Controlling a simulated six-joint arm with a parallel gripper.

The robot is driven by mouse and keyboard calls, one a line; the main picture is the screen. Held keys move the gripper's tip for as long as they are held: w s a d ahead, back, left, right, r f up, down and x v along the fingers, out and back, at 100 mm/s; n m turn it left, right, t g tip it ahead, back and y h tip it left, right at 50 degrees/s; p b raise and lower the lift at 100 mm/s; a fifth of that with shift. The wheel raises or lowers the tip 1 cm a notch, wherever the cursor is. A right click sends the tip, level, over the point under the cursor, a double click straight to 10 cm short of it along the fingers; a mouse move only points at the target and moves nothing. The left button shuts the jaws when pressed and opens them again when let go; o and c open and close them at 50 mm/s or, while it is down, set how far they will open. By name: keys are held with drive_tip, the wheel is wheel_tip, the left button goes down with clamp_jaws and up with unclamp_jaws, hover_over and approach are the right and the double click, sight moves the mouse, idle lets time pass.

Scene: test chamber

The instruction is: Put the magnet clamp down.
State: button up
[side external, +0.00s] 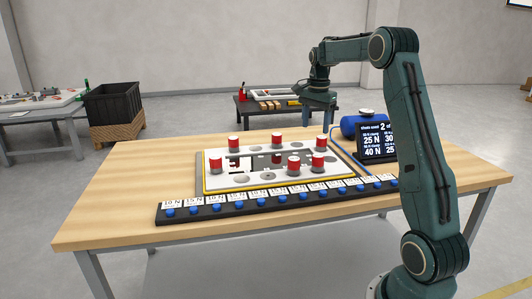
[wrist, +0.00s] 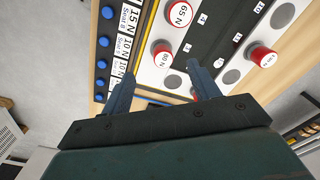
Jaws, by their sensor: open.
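Several magnet clamps with red bodies and white tops stand upright on the white plate (side external: 215,181), among them one at the left (side external: 234,143) and one at the front (side external: 294,164). In the wrist view, one clamp reads 65 N (wrist: 180,14) and another seems to read 80 N (wrist: 161,55). A further clamp is mostly hidden behind the right finger. My gripper (side external: 318,98) is open, raised above the far side of the table. In the wrist view its fingers (wrist: 159,70) are spread, with no clamp visibly held. I cannot tell which clamp the task means.
A black strip (side external: 240,207) with blue knobs and force labels runs along the plate's front. A dark screen (side external: 376,143) and a blue tank (side external: 360,124) stand at the right. The wooden table (side external: 130,190) is bare at the left. Another low table stands behind.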

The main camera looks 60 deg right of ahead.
drive_tip(key=s+a+r+n+t, duration=0.15)
drive_tip(key=a+r+n, duration=0.3)
drive_tip(key=a, duration=0.55)
drive_tip(key=s+a+r+n+t, duration=0.1)
drive_tip(key=s+a+r+n, duration=0.3)
drive_tip(key=a, duration=0.7)
drive_tip(key=s+a+f+n+t, duration=0.1)
drive_tip(key=s+a+f+n, duration=0.2)
drive_tip(key=s+a+n, duration=0.3)
drive_tip(key=s+a+f+n+t, duration=0.2)
drive_tip(key=s+a+n, duration=0.3)
drive_tip(key=s+a, duration=0.3)
drive_tip(key=shift+s+a+f+n, duration=0.15)
drive_tip(key=shift+a+f+n, duration=0.15)
drive_tip(key=shift+f, duration=0.2)
drive_tip(key=shift+c, duration=0.4)
